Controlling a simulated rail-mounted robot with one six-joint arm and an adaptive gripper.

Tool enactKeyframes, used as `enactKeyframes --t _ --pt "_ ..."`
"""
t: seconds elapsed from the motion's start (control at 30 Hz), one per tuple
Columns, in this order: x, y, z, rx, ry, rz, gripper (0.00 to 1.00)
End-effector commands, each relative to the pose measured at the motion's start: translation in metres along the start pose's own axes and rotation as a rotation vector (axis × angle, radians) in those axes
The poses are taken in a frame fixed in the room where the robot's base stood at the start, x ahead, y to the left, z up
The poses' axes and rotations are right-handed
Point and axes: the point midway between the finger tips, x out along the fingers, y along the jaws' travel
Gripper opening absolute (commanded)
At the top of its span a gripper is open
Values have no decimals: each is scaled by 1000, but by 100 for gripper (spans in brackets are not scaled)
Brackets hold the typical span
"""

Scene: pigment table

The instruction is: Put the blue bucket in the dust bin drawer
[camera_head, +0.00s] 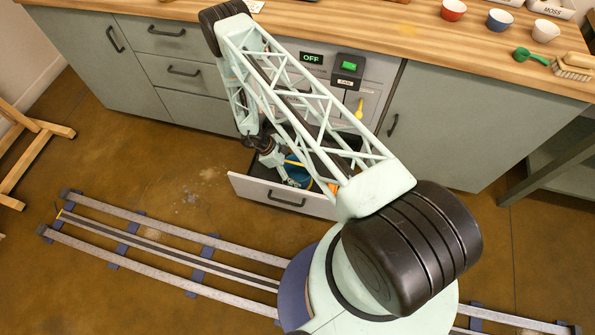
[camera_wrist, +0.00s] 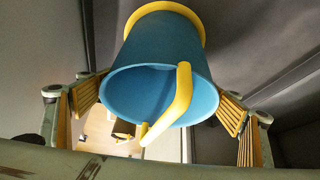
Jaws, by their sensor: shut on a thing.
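The blue bucket (camera_head: 299,172), with a yellow rim and handle, is at the open lower drawer (camera_head: 250,188) under the counter, partly hidden by my arm. In the wrist view the bucket (camera_wrist: 160,60) fills the space between my fingers, its blue open end and yellow handle facing the camera. My gripper (camera_head: 284,163) is over the drawer and shut on the bucket; its slatted finger pads also show in the wrist view (camera_wrist: 158,104), on either side of the bucket. I cannot tell whether the bucket touches the drawer floor.
Bowls such as the red one (camera_head: 453,10) and a brush (camera_head: 573,67) lie on the counter (camera_head: 400,40). Floor in front holds my rails.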

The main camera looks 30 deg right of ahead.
Motion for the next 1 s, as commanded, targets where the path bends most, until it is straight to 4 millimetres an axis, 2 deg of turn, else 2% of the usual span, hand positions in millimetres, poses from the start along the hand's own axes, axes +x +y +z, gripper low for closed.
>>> enactKeyframes --t 0.37,0.4,0.53,1.0 --pt "3 0 2 0 0 0 68" --pt "2 0 1 0 0 0 87" --pt "2 0 1 0 0 0 98" --pt "1 0 0 0 0 0 98"
